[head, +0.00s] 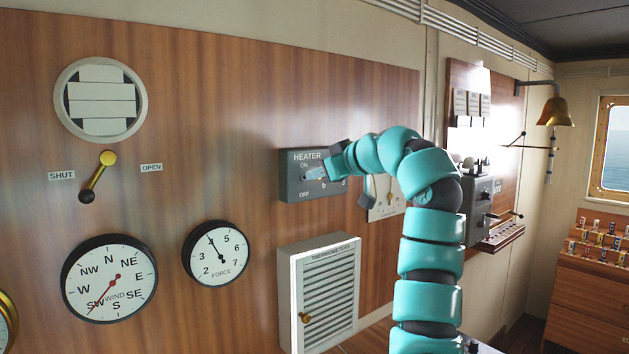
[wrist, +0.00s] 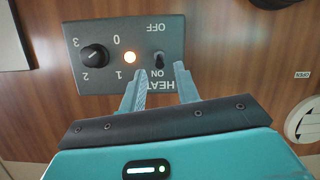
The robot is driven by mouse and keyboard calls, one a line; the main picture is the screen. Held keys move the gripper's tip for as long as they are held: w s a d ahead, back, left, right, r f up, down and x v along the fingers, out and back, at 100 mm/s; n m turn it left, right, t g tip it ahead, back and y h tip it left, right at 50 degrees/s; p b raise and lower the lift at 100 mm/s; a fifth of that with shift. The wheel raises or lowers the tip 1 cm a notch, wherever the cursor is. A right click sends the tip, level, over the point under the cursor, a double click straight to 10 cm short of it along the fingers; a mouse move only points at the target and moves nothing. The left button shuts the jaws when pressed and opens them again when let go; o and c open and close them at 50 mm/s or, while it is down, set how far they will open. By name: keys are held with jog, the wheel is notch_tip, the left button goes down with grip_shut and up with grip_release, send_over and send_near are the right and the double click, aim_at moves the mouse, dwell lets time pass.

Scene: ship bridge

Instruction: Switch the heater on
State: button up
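The grey heater box (head: 303,190) is on the wooden wall panel, with HEATER, ON and OFF lettering. In the wrist view the box (wrist: 140,30) appears upside down, with ON nearest my gripper. Its toggle switch (wrist: 160,60) stands between the ON and OFF labels; its exact tilt is hard to tell. A round lamp (wrist: 129,57) beside it glows orange-white. A black dial knob (wrist: 94,57) has numbers around it. My gripper (wrist: 161,71) is open, its fingertips apart on either side of the switch near the ON label. In the head view my gripper (head: 320,173) covers part of the box.
A white louvred cabinet (head: 325,295) is below the box. A SHUT/OPEN lever (head: 97,178), a wind dial (head: 109,278) and a force dial (head: 216,254) are on the panel at left. A brass bell (head: 555,111) hangs at right.

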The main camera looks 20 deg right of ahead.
jog(key=b+v, duration=0.1)
jog(key=v, duration=1.2)
jog(key=shift+s+d+r, duration=0.15)
jog(key=shift+s+d, duration=0.05)
jog(key=shift+s, duration=0.1)
